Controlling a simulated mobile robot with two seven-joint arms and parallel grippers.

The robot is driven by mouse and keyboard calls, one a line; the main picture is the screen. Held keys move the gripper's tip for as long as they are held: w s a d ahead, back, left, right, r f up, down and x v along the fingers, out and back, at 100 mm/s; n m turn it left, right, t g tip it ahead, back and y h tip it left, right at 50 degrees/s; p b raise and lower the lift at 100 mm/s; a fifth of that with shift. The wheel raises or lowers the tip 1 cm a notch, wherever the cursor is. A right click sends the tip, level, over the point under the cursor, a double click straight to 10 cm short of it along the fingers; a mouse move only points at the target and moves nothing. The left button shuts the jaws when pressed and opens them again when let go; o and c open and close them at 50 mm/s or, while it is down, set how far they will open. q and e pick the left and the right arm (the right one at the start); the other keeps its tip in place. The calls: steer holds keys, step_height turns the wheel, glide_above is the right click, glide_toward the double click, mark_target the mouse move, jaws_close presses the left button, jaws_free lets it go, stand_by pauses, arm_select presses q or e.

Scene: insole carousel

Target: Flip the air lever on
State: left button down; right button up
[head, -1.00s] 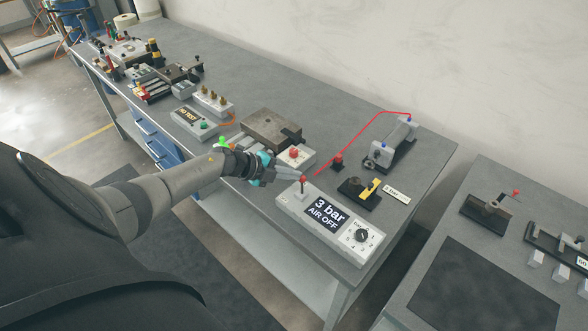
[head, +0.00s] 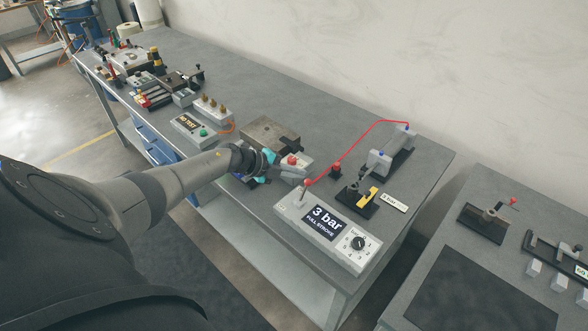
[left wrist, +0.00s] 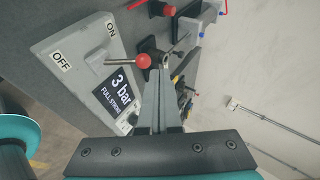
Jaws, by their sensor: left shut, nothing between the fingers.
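The air lever (head: 304,189) is a thin metal stem with a red ball knob on a pale control box (head: 285,209). The box's display (head: 326,222) reads "3 bar FULL STROKE". My right gripper is not in view.
A red hose (head: 345,148) runs to the cylinder (head: 379,161) at the back right. A yellow-marked black fixture (head: 366,196) and a "3 bar" card (head: 393,202) stand nearby.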

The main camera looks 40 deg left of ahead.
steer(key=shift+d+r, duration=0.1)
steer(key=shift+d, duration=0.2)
arm_select(q)
steer(key=s+a+r+p, duration=0.2)
steer(key=r, duration=0.4)
steer(key=s+a+r+p, duration=0.1)
steer(key=a+r+p, duration=0.1)
steer(key=r, duration=0.4)
steer(key=shift+s+a+r, duration=0.35)
steer(key=shift+s+a, duration=0.05)
steer(key=shift+a, duration=0.05)
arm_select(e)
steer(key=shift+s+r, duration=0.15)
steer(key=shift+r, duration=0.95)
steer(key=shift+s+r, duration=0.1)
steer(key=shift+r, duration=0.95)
